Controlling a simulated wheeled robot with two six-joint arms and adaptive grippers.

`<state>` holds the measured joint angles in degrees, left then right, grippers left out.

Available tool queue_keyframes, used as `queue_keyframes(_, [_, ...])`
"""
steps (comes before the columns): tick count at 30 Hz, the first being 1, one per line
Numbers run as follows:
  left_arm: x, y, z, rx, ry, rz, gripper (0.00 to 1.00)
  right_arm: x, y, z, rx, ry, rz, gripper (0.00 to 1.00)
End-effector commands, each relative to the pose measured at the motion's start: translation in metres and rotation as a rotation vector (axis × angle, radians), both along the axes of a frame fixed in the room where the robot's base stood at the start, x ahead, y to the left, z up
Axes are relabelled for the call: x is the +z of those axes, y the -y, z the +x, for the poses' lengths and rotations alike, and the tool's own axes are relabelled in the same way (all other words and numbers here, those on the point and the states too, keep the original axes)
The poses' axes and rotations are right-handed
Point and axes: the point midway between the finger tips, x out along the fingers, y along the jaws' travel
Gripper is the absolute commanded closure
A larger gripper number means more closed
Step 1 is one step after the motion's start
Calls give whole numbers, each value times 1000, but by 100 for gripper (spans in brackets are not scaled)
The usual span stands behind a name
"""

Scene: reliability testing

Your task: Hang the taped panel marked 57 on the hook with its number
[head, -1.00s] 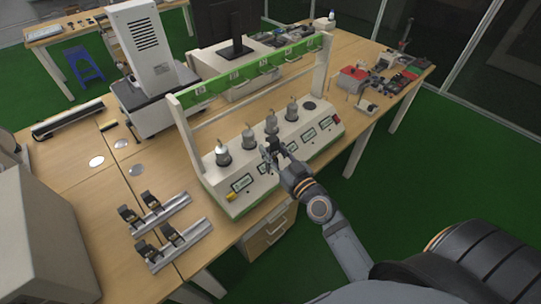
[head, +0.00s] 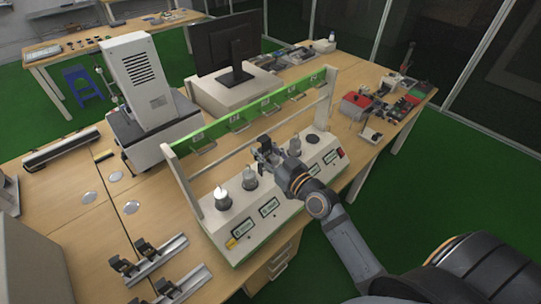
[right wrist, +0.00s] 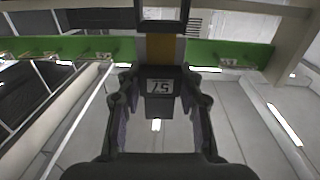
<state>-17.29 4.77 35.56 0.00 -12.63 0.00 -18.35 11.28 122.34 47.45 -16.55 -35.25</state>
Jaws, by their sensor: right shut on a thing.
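My right gripper (head: 263,150) is shut on the panel marked 57, raised above the white test bench (head: 270,208) and in front of the green rail. In the right wrist view, the dark panel (right wrist: 160,76) sits between the fingers of the gripper (right wrist: 158,108). It has a yellow tape band and a white label whose 57 reads upside down. The green rail (head: 250,108) carries several hooks with small number labels, too small to read. The rail also crosses the right wrist view (right wrist: 230,54) behind the panel, apart from it as far as I can tell. My left gripper is out of view.
Metal cylinders (head: 250,180) stand on the bench below the gripper; the arm hides part of that row. White posts (head: 183,177) hold the rail ends. A monitor (head: 230,45) and a tall white machine (head: 140,80) stand behind. Black clamps on rails (head: 145,262) lie at front left.

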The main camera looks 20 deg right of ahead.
Motion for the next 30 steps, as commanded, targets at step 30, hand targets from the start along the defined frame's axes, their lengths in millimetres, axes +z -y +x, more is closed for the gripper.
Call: queue_keyframes(30, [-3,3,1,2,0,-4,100,0,-18,51,-1,1,0,100])
